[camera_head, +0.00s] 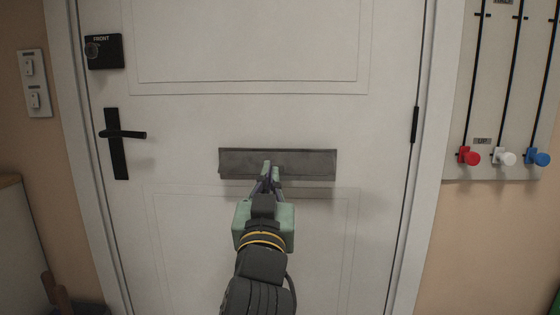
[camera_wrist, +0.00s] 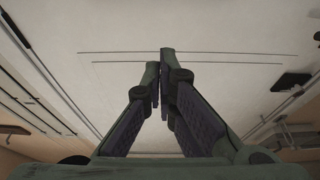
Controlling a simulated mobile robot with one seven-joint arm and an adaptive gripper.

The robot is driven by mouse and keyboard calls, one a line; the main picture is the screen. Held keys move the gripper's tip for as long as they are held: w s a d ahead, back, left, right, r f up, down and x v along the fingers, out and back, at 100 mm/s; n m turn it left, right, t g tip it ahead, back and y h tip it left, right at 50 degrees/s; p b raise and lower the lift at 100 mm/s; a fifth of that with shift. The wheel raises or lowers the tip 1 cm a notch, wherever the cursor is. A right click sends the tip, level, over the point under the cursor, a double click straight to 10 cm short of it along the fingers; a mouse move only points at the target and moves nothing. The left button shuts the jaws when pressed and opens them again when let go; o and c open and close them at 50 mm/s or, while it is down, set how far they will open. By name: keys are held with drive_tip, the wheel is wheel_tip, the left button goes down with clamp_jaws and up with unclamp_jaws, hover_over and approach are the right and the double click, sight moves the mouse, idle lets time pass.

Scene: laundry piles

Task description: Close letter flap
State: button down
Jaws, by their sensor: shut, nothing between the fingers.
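The letter flap (camera_head: 300,162) is a dark grey, wide plate in the middle of the white door (camera_head: 240,115). A shadow lies on the door below it, and its lower edge seems to stand a little off the door; how far I cannot tell. My gripper (camera_head: 266,168) is shut and empty. Its fingertips overlap the flap's lower middle in the head view, and whether they touch it I cannot tell. In the wrist view my gripper's fingertips (camera_wrist: 166,54) meet in front of the white door; the flap cannot be made out there.
A black door handle (camera_head: 124,134) and a lock marked FRONT (camera_head: 104,51) are on the door's left. A light switch (camera_head: 35,83) is on the left wall. A panel at right has red (camera_head: 470,156), white (camera_head: 505,158) and blue (camera_head: 538,158) knobs. The door around the flap is clear.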

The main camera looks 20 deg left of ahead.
sight(275, 161)
drive_tip(key=p, duration=0.3)
drive_tip(key=w+r+p, duration=0.1)
drive_tip(key=p, duration=0.2)
drive_tip(key=shift+w+a, duration=0.25)
drive_tip(key=shift+a, duration=0.15)
drive_tip(key=p, duration=0.5)
drive_tip(key=shift+w+d+r, duration=0.1)
drive_tip(key=shift+w+r, duration=0.05)
drive_tip(key=shift+r, duration=0.05)
drive_tip(key=shift+w+a+f+p, duration=0.25)
drive_tip(key=shift+w+a+p, duration=0.25)
drive_tip(key=shift+w, duration=1)
drive_tip(key=shift+w+a+f+p, duration=0.3)
drive_tip(key=shift+w+p, duration=0.25)
drive_tip(key=shift+w, duration=0.9)
drive_tip(key=shift+w+a+f+p, duration=0.25)
drive_tip(key=shift+w+a+p, duration=0.25)
drive_tip(key=shift+w, duration=1)
drive_tip(key=shift+d+f, duration=0.1)
